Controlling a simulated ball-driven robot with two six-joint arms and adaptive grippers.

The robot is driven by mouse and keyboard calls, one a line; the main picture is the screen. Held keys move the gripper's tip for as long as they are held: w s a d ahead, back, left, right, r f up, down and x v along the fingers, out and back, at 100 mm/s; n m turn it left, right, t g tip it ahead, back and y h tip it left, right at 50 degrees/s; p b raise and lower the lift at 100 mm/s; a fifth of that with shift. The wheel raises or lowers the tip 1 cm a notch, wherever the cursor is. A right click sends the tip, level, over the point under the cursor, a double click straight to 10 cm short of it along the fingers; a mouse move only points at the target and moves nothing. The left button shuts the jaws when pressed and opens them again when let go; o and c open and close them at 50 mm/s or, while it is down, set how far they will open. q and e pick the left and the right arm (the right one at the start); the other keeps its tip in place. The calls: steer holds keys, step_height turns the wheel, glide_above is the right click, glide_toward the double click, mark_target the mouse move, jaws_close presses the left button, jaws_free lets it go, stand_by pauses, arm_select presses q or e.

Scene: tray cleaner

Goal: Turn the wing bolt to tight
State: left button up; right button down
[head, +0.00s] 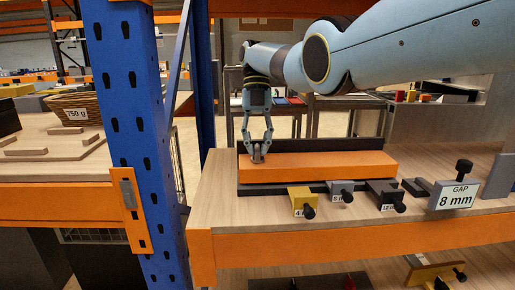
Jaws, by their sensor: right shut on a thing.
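My right gripper (257,145) hangs down from the arm that comes in from the upper right. Its fingers are shut on a small grey piece, the wing bolt (258,157), at the left end of the long orange bar (330,166). Most of the bolt's head is hidden between the fingertips, so I cannot tell its exact angle. The orange bar lies in a dark holder (360,144) with a raised back on the wooden shelf. My left gripper is not in view.
On the shelf in front lie a yellow gauge block (301,198), a grey one (341,188) and a dark one (382,192), each with a black knob. A sign reading "GAP 8 mm" (455,197) stands at right. A blue rack post (135,120) rises at left.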

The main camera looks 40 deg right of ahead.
steer(key=shift+n, duration=0.3)
steer(key=c, duration=1.3)
jaws_free()
steer(key=shift+c, duration=0.2)
